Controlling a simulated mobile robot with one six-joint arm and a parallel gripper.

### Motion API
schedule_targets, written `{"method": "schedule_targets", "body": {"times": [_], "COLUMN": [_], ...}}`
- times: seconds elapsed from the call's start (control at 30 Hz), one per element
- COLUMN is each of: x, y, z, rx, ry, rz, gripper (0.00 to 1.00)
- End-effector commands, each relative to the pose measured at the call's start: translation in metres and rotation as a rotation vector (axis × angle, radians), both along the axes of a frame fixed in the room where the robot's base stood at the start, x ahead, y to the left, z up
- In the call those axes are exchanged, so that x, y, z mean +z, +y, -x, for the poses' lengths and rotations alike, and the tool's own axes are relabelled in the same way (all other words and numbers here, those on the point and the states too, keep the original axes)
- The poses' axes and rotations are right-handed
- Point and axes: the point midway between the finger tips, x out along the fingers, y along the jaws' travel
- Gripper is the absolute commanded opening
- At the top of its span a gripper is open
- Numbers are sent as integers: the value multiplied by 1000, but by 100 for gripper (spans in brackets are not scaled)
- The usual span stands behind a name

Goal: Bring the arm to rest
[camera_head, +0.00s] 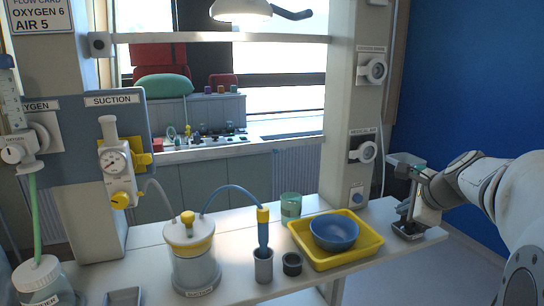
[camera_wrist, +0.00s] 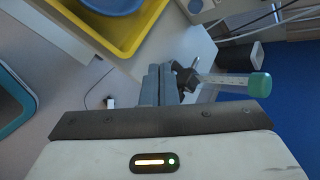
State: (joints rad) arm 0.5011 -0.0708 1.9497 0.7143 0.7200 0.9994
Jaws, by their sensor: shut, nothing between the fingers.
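My gripper (camera_wrist: 160,74) is shut and empty in the wrist view, its two grey fingers side by side. In the head view my white arm reaches in from the right, with its end over the right end of the table (camera_head: 382,212). A small metal stand with a dark base (camera_head: 408,232) is close below my arm's end. In the wrist view a clear tube with a green cap (camera_wrist: 260,85) and a dark clamp (camera_wrist: 186,76) show just right of the fingers. I cannot tell whether the fingers touch the clamp.
A yellow tray (camera_head: 364,249) holds a blue bowl (camera_head: 334,231) left of the stand. A suction jar (camera_head: 192,262), a grey cup with a blue wand (camera_head: 263,266), a dark cup (camera_head: 292,264) and a green cup (camera_head: 291,207) stand further left. A wall post (camera_head: 352,120) rises behind.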

Motion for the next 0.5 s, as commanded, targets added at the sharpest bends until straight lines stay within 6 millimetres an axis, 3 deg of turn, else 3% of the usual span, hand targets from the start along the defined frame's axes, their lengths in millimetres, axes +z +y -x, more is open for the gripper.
{"method": "schedule_targets", "body": {"times": [0.03,0.27,0.5], "x": [0,-32,-73], "y": [-1,43,91], "z": [0,28,73], "rx": [-1,234,572], "ry": [0,63,132], "rz": [0,168,391], "gripper": [0,0,0]}}
